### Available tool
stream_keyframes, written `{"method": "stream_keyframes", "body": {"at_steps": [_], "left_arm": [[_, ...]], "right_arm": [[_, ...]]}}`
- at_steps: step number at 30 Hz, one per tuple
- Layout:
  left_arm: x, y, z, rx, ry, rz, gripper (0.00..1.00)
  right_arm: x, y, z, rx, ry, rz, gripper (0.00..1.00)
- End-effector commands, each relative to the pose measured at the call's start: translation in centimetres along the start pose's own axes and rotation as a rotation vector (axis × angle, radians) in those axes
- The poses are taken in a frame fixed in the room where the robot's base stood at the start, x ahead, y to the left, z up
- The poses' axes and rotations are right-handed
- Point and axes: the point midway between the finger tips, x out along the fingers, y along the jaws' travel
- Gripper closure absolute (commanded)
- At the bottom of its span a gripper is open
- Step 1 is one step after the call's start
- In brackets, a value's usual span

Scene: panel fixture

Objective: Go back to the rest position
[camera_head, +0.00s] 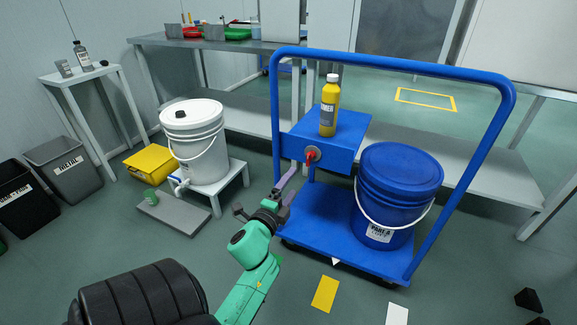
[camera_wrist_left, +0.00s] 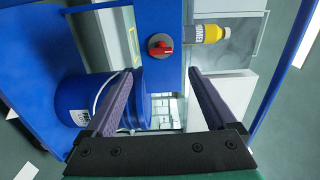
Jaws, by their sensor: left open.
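My left gripper (camera_head: 284,186) is a green arm with dark purple fingers, reaching in from the lower left in the head view. It is open and empty, in front of the blue cart's left side. A red valve handle (camera_head: 311,154) on a grey round base sits on the front of a blue box (camera_head: 345,146), close above the fingertips. In the left wrist view the two fingers (camera_wrist_left: 162,76) are spread apart, and the red handle (camera_wrist_left: 160,49) shows beyond and above the gap between them. My right gripper is not in view.
The blue cart (camera_head: 340,238) carries a blue lidded bucket (camera_head: 398,190). A yellow bottle (camera_head: 329,106) stands on the blue box. Left are a white bucket (camera_head: 194,141) on a low stand, a yellow bin (camera_head: 150,163) and dark bins (camera_head: 64,167). Floor is open in front.

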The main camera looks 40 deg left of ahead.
Motion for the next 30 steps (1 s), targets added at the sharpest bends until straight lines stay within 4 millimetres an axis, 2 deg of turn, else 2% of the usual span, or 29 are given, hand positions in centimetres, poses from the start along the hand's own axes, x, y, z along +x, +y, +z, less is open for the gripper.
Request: {"method": "stream_keyframes", "body": {"at_steps": [4,18,21,23,26,27,30], "left_arm": [[-0.9,-0.1,0.0,0.001,-0.001,-0.001,0.10],[-0.9,0.0,0.0,0.001,0.000,-0.001,0.10],[-0.9,0.3,-0.1,-0.051,-0.014,0.024,0.10],[-1.2,1.4,-0.3,-0.161,-0.044,0.084,0.10],[-2.8,5.4,-2.0,-0.462,-0.127,0.288,0.10],[-4.0,7.5,-3.4,-0.587,-0.165,0.399,0.10],[-7.8,11.8,-6.8,-0.802,-0.252,0.653,0.10]], "right_arm": [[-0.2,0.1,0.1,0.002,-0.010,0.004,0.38],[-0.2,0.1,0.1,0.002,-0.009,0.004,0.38],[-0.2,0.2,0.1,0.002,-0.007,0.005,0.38],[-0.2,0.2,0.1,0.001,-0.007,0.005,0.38],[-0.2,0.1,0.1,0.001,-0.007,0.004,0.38],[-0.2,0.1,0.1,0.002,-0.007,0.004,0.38],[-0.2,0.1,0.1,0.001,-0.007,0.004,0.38]]}}
